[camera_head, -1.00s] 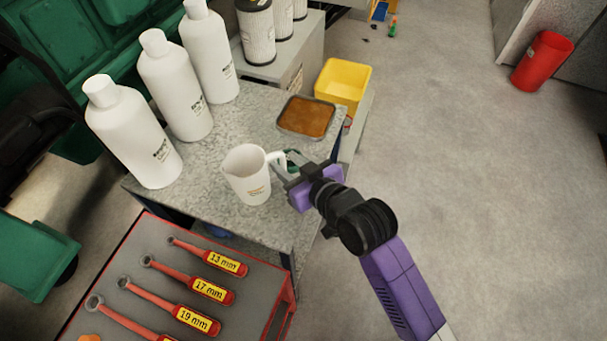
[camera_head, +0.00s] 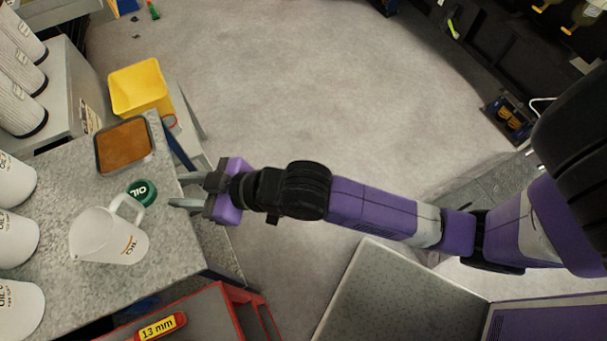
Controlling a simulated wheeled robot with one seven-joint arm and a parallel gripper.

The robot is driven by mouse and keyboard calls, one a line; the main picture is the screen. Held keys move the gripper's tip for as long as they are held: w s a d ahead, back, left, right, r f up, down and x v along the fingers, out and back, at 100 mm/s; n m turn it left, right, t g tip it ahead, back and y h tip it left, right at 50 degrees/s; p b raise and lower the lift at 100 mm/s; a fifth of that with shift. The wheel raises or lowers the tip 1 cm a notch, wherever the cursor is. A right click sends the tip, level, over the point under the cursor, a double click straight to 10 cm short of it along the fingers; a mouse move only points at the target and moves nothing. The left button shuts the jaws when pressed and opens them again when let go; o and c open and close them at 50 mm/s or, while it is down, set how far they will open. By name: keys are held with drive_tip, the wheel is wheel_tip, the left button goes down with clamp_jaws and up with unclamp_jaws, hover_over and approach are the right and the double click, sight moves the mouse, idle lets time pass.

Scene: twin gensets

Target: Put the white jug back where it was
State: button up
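The white jug (camera_head: 108,238) stands upright on the grey speckled worktop (camera_head: 75,185), with its handle toward my gripper. A green cap marked OIL (camera_head: 142,192) lies by the jug's handle. My gripper (camera_head: 178,189) is at the right edge of the worktop, its two fingers apart and pointing left toward the jug. Nothing is between the fingers, and they are clear of the jug's handle.
White bottles (camera_head: 14,240) stand at the left, cut off by the picture edge. A shallow tray of brown material (camera_head: 124,146) lies on the worktop's far end, near a yellow bin (camera_head: 140,86). A red tool drawer (camera_head: 213,318) is below. Open floor lies beyond.

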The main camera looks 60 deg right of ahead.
drive_tip(key=s+d+m+t+h, duration=0.15)
drive_tip(key=s+d, duration=0.35)
drive_tip(key=s, duration=0.5)
drive_tip(key=s+d+m+h, duration=0.15)
drive_tip(key=s+d, duration=0.35)
drive_tip(key=s, duration=0.6)
drive_tip(key=s+a+r+m+h, duration=0.1)
drive_tip(key=s+a+r, duration=0.1)
drive_tip(key=s, duration=0.5)
drive_tip(key=shift+r+h, duration=0.3)
drive_tip(key=shift+r, duration=0.4)
drive_tip(key=shift+s+t, duration=0.1)
drive_tip(key=shift+t, duration=0.15)
